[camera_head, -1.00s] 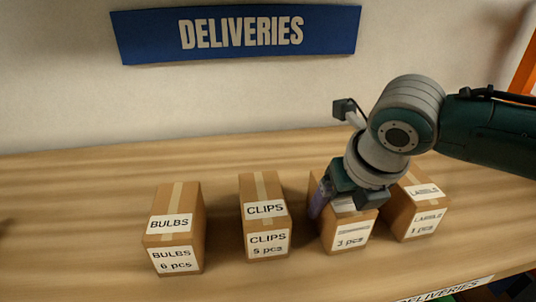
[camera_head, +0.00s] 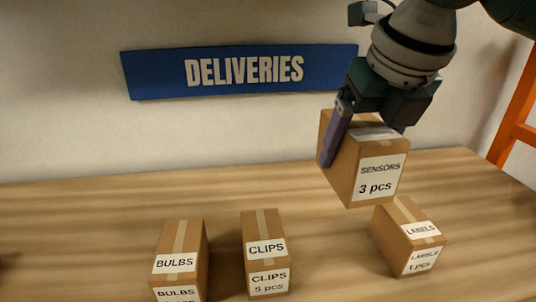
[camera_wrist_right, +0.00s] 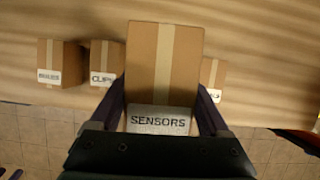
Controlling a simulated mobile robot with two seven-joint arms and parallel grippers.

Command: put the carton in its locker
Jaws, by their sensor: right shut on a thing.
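The carton labelled SENSORS, 3 pcs (camera_head: 378,180) is brown with tape and white labels. My right gripper (camera_head: 362,140) is shut on it, one finger on each side, and holds it above the wooden table. In the right wrist view the same carton (camera_wrist_right: 163,70) fills the middle between the two fingers (camera_wrist_right: 162,105), its SENSORS label nearest the palm. No locker shows in these views.
On the wooden table (camera_head: 90,220) stand cartons labelled BULBS (camera_head: 178,262), CLIPS (camera_head: 265,250) and LABELS (camera_head: 408,235). A blue DELIVERIES sign (camera_head: 243,70) is on the wall behind. An orange frame (camera_head: 515,120) stands at the right.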

